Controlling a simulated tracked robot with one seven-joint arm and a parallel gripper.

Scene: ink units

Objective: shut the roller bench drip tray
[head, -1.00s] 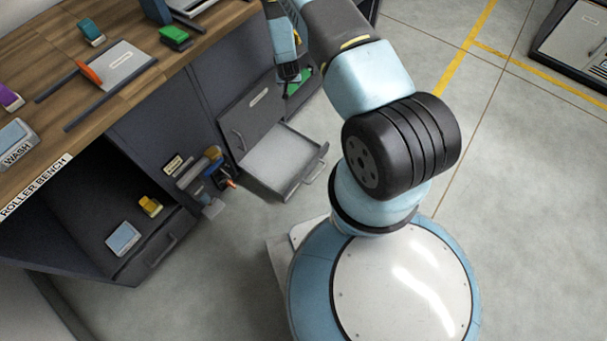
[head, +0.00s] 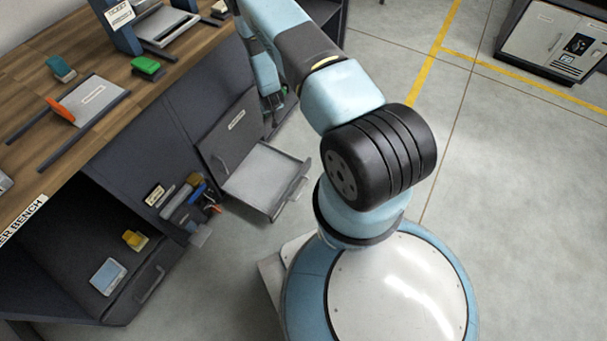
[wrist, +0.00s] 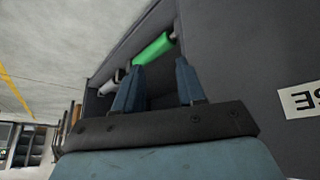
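A shallow grey tray (head: 262,178) sticks out, pulled open, low on the front of the roller bench (head: 190,115) in the head view. It looks empty, and a bar handle (head: 291,190) runs along its outer edge. My gripper (head: 272,103) is behind the tray, near the bench's right end, apart from the tray's handle. In the wrist view my gripper (wrist: 162,66) has its two fingers spread with nothing between them. A green cylinder (wrist: 153,48) lies beyond the fingertips in a dark recess; I cannot tell whether they touch it.
Left of the tray, a tool holder (head: 187,200) juts from the bench. Further left, an open bay holds a blue box (head: 108,276) and a yellow item (head: 135,240). The floor (head: 520,200) on the right is clear.

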